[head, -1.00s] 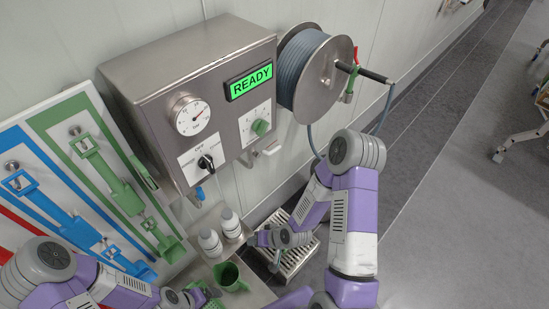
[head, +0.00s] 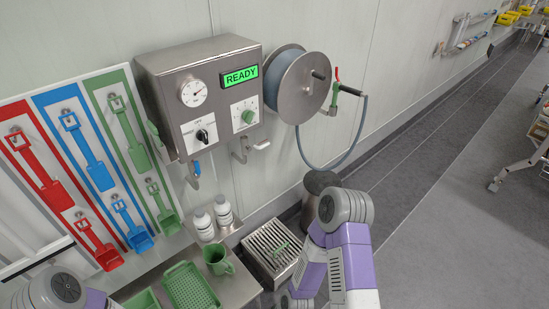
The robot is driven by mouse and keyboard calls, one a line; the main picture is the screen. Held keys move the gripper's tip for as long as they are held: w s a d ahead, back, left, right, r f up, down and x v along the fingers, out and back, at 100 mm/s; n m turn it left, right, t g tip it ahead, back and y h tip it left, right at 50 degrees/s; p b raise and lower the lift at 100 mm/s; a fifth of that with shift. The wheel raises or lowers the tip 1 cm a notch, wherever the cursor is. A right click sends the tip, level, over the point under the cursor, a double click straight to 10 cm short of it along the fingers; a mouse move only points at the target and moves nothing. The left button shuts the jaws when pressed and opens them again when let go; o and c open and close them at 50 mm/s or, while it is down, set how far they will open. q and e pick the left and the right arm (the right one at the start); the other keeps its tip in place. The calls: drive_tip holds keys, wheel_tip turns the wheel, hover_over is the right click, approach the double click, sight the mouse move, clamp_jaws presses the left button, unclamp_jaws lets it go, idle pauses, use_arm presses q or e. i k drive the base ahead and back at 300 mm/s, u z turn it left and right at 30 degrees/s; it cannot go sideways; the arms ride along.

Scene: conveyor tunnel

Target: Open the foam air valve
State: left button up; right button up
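A steel control box (head: 160,84) hangs on the wall with a gauge (head: 193,93), a green READY display (head: 241,76), a black selector knob (head: 203,135) and a green knob (head: 248,117). Under it are a pipe valve with a blue handle (head: 196,168) and another with a pale handle (head: 262,145). I cannot tell from a label which is the foam air valve. No gripper touches either valve. My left arm shows only at the lower left corner and my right arm at the lower middle. Both grippers are outside the picture.
A hose reel (head: 303,85) with a red-levered valve (head: 338,75) is right of the box. Coloured tools hang on the left board (head: 60,95).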

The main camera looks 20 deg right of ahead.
sight(255, 146)
drive_tip(key=z, duration=0.85)
drive_tip(key=i, duration=1.05)
drive_tip(key=u, duration=0.65)
